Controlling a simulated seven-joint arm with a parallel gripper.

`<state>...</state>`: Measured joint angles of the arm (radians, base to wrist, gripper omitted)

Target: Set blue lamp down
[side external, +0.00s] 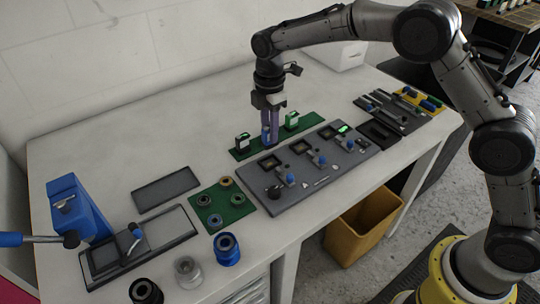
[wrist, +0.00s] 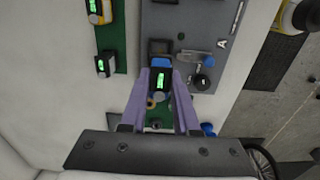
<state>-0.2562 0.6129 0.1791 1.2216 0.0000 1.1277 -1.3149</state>
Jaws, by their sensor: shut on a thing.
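My gripper (side external: 270,122) points down over the back of the table, its purple fingers shut on a small blue lamp (side external: 266,136). In the wrist view the lamp (wrist: 161,84) sits between the fingertips and shows a lit green face.
A grey panel (side external: 322,177) with square sockets, blue knobs and one green-lit spot lies just in front. A green board with rings (side external: 236,210), dark trays (side external: 166,188) and a blue device (side external: 78,208) are at left.

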